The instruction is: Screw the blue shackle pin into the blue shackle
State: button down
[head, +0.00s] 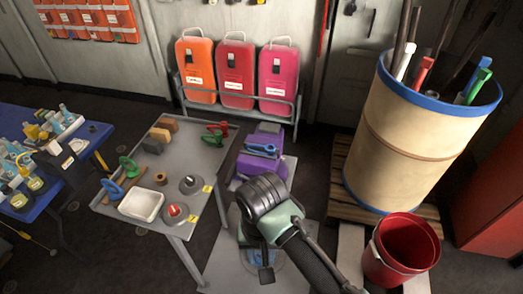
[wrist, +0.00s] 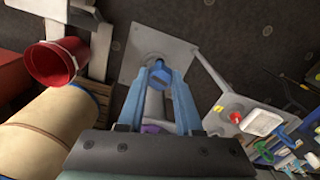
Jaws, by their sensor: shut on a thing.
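My gripper (wrist: 160,78) points down over the floor, its two blue-grey fingers shut on a small blue piece, which looks like the blue shackle pin (wrist: 158,76). In the head view my gripper (head: 262,258) is largely hidden by my own wrist. A blue looped piece (head: 261,149), possibly the blue shackle, lies on a purple block (head: 258,168) beyond my wrist. Another blue looped piece (head: 109,190) lies at the grey table's left edge, so I cannot tell for certain which is the shackle. No contact between pin and shackle shows.
The grey table (head: 203,160) at left holds green and red looped pieces, a white tray (head: 141,205) and round weights. A red bucket (head: 402,250) and a tan drum (head: 412,120) stand at right. Three canisters (head: 237,75) stand at the back wall. Dark floor lies between.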

jog(key=shift+r+p, duration=1.4)
jog(key=shift+p, duration=0.05)
